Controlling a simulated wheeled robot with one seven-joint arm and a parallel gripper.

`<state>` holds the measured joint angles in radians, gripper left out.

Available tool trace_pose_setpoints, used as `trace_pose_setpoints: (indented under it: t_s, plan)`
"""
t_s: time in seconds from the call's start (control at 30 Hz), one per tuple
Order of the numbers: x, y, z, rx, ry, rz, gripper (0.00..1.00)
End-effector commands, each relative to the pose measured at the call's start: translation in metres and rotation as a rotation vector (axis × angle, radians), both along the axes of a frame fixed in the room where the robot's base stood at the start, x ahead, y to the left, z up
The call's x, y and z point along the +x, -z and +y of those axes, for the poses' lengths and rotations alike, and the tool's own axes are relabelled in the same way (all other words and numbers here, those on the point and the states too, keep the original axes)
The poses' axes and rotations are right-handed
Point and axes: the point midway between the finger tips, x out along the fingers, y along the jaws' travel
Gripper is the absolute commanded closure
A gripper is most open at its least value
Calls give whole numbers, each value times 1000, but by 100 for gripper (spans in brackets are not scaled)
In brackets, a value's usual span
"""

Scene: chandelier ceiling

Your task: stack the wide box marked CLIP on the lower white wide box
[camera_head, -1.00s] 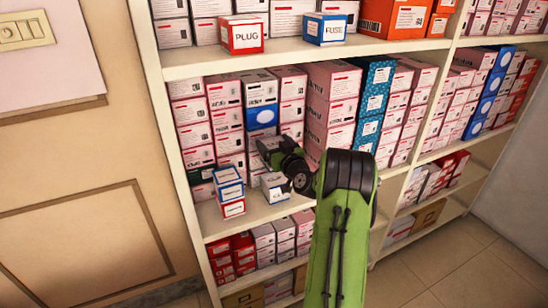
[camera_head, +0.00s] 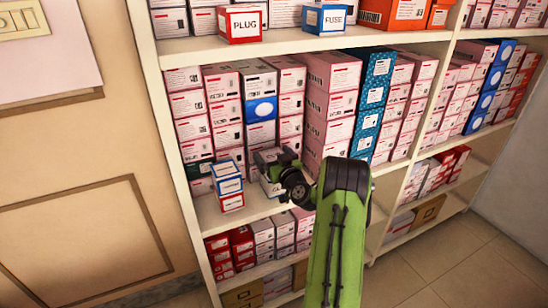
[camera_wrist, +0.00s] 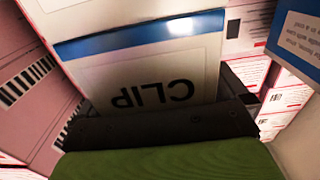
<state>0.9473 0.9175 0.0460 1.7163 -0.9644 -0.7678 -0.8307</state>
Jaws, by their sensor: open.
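The CLIP box (camera_wrist: 150,75) fills the middle of the wrist view, white-faced with a blue edge and its lettering upside down. A small white box, seemingly this one, stands on the middle shelf in the head view (camera_head: 269,189), partly hidden by my gripper (camera_head: 266,158). My gripper is open, close against the CLIP box; its dark body (camera_wrist: 160,125) covers the lower part of the box face. Whether the fingers straddle the box is hidden. I cannot make out which box is the lower white wide one.
Left of my gripper is a small stack of blue-edged boxes (camera_head: 228,178) on a red-edged box (camera_head: 232,202). Tall stacks of pink-white boxes (camera_head: 330,100) stand close behind. The shelf above holds the PLUG box (camera_head: 240,25) and FUSE box (camera_head: 325,19).

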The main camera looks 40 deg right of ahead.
Motion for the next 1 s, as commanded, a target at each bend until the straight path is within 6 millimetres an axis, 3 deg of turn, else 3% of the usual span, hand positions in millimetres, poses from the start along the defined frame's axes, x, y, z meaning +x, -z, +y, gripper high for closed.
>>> trace_pose_setpoints:
  t_s: [0.17, 0.5, 0.63, 0.8, 0.87, 0.97, 1.0]
  plan:
    - [-22, 2, 5, 2, 2, 1, 0]
    - [-102, 4, 28, 2, 5, 0, 0]
    - [-114, 1, 33, 0, 2, -1, 0]
    - [-112, -3, 39, -5, -16, 2, 0]
    - [-103, -9, 58, -13, -73, 20, 0]
    - [-80, -24, 128, -41, -269, 105, 0]
    - [-74, -28, 166, -54, -367, 166, 0]
